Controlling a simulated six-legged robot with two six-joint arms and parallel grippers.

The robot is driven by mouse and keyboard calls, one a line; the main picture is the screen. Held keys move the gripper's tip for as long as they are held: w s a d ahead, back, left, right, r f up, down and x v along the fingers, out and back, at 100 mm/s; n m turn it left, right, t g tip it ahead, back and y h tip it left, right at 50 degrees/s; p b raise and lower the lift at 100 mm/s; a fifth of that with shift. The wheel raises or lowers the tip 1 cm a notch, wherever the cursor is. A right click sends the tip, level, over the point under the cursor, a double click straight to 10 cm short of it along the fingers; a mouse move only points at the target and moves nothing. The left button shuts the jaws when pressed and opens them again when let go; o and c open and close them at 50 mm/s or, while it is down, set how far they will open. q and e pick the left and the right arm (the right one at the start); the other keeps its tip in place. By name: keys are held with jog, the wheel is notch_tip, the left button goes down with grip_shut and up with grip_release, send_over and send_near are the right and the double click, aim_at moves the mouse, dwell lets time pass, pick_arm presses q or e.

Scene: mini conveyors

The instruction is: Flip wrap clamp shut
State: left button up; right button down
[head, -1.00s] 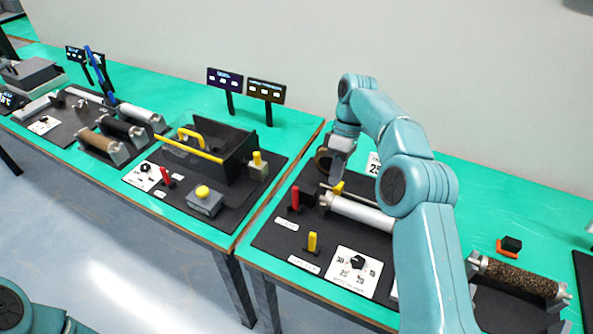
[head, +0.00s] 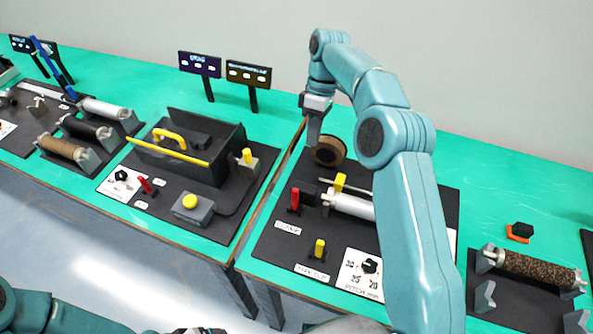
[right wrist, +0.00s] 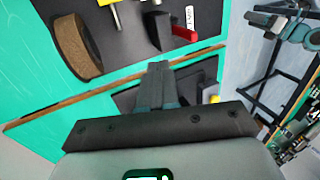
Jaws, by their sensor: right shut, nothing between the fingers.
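The clamp's red lever (head: 294,199) stands upright on the dark station board, above a white label that seems to read CLAMP (head: 287,228). The lever also shows in the right wrist view (right wrist: 184,34), beyond the fingertips. My right gripper (head: 312,143) is shut and empty. It hangs beside the brown tape roll (head: 328,152), behind the red lever and apart from it. In the right wrist view the closed fingers (right wrist: 158,72) point towards the board's edge. Part of my left arm shows at bottom left; its gripper is not clearly in view.
A white roller (head: 350,206) with a yellow piece lies right of the red lever. A yellow lever (head: 319,250) and a dial plate (head: 362,273) sit in front. A neighbouring station with a black bin (head: 215,155) stands left, across the table gap.

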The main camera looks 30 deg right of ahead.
send_near(301, 188)
notch_tip(301, 188, down, 5)
jog(key=shift+s+a+f+p, duration=0.1)
jog(key=shift+a+f+p, duration=0.1)
jog(key=shift+p, duration=0.15)
jog(key=s+a, duration=0.1)
jog(key=s+a+p, duration=0.1)
jog(key=shift+s+a+r, duration=0.2)
jog(key=shift+s+a, duration=0.05)
jog(key=shift+a, duration=0.05)
jog(key=shift+f, duration=0.15)
jog(key=shift+w, duration=0.15)
pick_arm(q)
jog(key=shift+w+r, duration=0.2)
jog(key=shift+r, duration=0.3)
jog(key=shift+w+r, duration=0.15)
jog(key=shift+r, duration=0.3)
jog(key=shift+s+f, duration=0.1)
pick_arm(e)
jog(key=shift+a, duration=0.1)
